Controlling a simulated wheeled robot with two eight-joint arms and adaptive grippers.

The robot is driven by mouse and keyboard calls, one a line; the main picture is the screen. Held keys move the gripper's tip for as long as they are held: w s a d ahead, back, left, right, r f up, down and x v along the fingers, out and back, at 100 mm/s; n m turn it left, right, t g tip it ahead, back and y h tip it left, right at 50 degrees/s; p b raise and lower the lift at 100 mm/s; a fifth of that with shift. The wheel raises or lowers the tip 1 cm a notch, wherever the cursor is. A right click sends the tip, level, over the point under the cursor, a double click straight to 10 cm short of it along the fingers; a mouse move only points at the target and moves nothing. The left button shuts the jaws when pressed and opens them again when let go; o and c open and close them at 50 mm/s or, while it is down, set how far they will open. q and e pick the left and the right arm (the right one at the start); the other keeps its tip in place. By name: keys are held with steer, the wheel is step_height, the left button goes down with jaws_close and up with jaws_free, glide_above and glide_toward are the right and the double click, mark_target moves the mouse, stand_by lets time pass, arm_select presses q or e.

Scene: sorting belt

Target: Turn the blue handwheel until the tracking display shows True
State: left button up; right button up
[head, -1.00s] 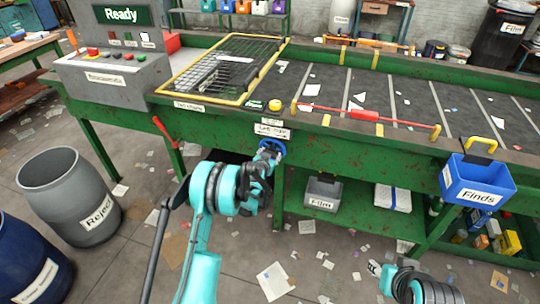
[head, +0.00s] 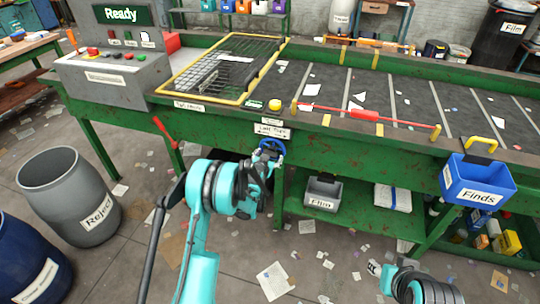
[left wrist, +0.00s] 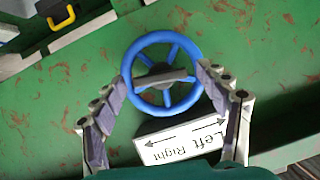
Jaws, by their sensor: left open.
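The blue handwheel (head: 271,147) is mounted on the green side of the belt frame, under a "Left Right" label. In the left wrist view the handwheel (left wrist: 141,61) faces me, with a grey hub bar and blue spokes. My left gripper (head: 266,163) is just in front of and below it. A dark screen reading "Ready" (head: 121,15) stands on the control box; I see no display reading True.
The belt (head: 390,95) runs right above the handwheel, with a red pull bar along its near edge. A grey bin (head: 323,191) sits on the lower shelf and a blue "Finds" bin (head: 476,182) hangs at right. A grey "Reject" barrel (head: 68,195) stands left.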

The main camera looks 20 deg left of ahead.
arm_select(q)
steer(key=v, duration=1)
steer(key=shift+r, duration=0.1)
steer(key=s+d+r+g, duration=0.3)
steer(key=s+d+r, duration=0.1)
steer(key=s+r, duration=1.05)
steer(key=s+d+f+n+g, duration=0.1)
steer(key=s+f+g, duration=0.1)
steer(key=s, duration=2.1)
steer(key=shift+d+n+g, duration=0.4)
steer(key=shift+g, duration=0.4)
